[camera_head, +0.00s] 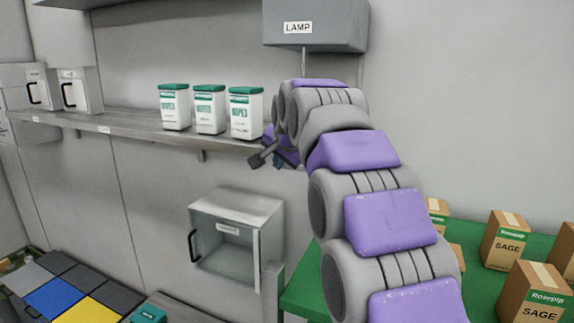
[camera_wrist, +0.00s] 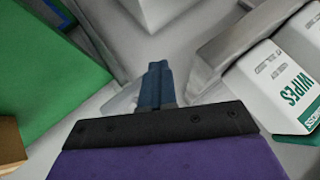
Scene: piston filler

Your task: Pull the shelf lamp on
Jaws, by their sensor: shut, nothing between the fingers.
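The lamp (camera_head: 340,32) is a grey box labelled LAMP, high on the wall above my arm in the head view. A thin pull cord (camera_head: 304,62) hangs from its underside and runs down behind my arm, so its lower end is hidden. No cord can be made out in the wrist view. My gripper (camera_head: 265,158) is below the lamp by the right end of the shelf, partly hidden by my arm. In the wrist view its blue fingers (camera_wrist: 157,82) are together with nothing between them.
The wall shelf (camera_head: 110,121) carries several white tubs with green lids, including a wipes tub (camera_wrist: 280,85) to the right in the wrist view. An open grey cabinet (camera_head: 235,215) is below. A green table (camera_head: 310,285) with cardboard boxes (camera_head: 505,240) stands right.

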